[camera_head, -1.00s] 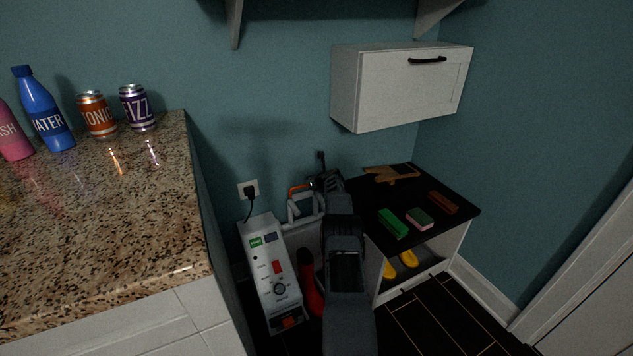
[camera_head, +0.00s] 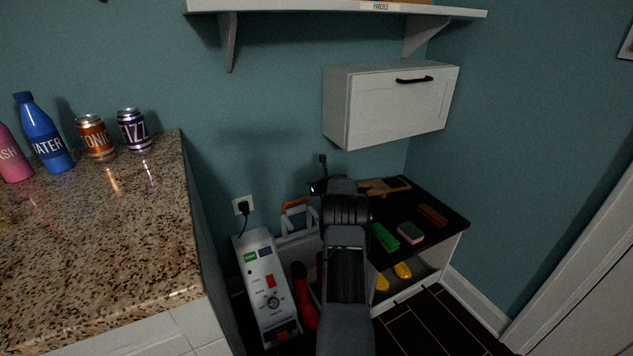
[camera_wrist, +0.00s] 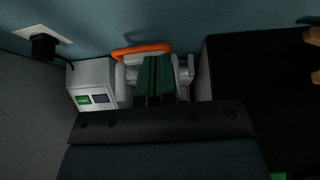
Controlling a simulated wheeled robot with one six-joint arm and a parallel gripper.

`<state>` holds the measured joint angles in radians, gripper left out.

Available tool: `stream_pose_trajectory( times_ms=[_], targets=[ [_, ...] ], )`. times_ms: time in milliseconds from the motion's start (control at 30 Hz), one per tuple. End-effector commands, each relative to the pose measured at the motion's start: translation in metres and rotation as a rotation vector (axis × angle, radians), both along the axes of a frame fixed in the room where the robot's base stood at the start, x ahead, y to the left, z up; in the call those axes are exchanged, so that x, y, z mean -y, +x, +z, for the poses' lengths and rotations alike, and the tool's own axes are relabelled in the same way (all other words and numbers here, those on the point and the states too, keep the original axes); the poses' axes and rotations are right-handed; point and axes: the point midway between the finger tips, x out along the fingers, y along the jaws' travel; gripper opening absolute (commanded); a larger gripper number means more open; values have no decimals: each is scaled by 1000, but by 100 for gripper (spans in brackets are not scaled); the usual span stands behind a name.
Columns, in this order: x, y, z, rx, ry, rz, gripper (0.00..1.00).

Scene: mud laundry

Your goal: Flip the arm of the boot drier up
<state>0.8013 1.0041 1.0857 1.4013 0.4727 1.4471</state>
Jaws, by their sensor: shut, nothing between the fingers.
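The boot drier (camera_head: 267,285) is a white unit with a control panel, standing on the floor beside the counter. A pale grey tubular arm with an orange grip (camera_head: 295,203) shows behind and right of the panel. The orange grip also shows in the wrist view (camera_wrist: 141,50). My gripper (camera_wrist: 155,60) has green fingers, shut and empty, with their tips just in front of the grip and grey tubing. I cannot tell whether they touch. In the head view my own arm hides the fingers. A red boot (camera_head: 304,295) stands beside the panel.
A black-topped bench (camera_head: 440,222) on the right holds a green block (camera_head: 385,237), a pink-green sponge (camera_head: 410,233) and a brown bar (camera_head: 432,215). A white wall cabinet (camera_head: 395,105) hangs above. The granite counter (camera_head: 100,240) bounds the left. A plug (camera_head: 243,208) sits in the wall outlet.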

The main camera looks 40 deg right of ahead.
Motion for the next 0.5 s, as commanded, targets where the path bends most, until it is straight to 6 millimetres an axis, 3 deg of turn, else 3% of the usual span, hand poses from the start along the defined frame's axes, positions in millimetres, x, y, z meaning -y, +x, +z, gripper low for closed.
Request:
stream_pose_trajectory(
  times_ms=[200,500],
  targets=[
    [-1,-7,16,-1,0,0,0],
    [-1,-9,19,-1,0,0,0]
  ],
)
